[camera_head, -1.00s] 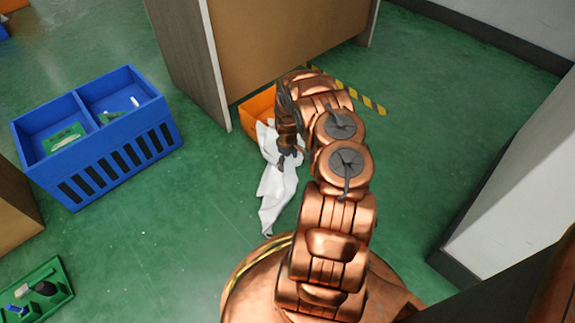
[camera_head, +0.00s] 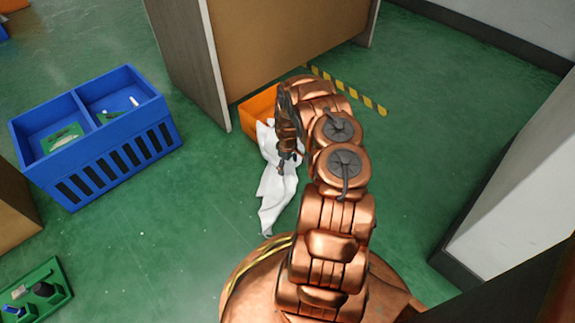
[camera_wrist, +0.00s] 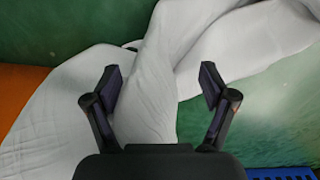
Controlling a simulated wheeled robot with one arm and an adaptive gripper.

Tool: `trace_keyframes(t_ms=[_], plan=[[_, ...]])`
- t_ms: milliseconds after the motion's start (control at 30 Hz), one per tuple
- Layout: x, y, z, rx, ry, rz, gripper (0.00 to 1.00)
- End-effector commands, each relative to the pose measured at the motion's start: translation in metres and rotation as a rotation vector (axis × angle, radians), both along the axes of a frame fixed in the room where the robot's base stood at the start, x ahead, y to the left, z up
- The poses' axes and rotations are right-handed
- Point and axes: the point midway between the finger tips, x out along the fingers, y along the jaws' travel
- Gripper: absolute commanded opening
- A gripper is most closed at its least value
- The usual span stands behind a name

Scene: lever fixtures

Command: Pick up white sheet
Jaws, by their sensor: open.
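The white sheet (camera_head: 275,191) hangs out of an orange bin (camera_head: 259,113) and trails over the green floor in the head view. In the wrist view the sheet (camera_wrist: 147,95) runs between and beyond the fingers, with folds spreading to the left and upper right. My gripper (camera_wrist: 160,82) is open, one finger on each side of a narrow band of sheet. In the head view my gripper (camera_head: 281,168) is over the upper part of the sheet, hiding some of it. I cannot tell whether the fingers touch the cloth.
A blue divided crate (camera_head: 120,155) with small items stands to the left. A green tray (camera_head: 38,290) lies at the lower left. A brown cabinet panel (camera_head: 280,40) rises behind the orange bin. A white wall or cabinet (camera_head: 515,190) is at the right. Green floor is clear between crate and sheet.

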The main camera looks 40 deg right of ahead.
Motion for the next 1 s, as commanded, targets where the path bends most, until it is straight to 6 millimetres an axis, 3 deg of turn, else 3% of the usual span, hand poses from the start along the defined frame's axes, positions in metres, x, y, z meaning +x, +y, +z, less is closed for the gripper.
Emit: trace_keyframes(t_ms=[1000], plan=[[-0.0001, 0.0, 0.0, 0.0, 0.0, -0.001, 0.32]])
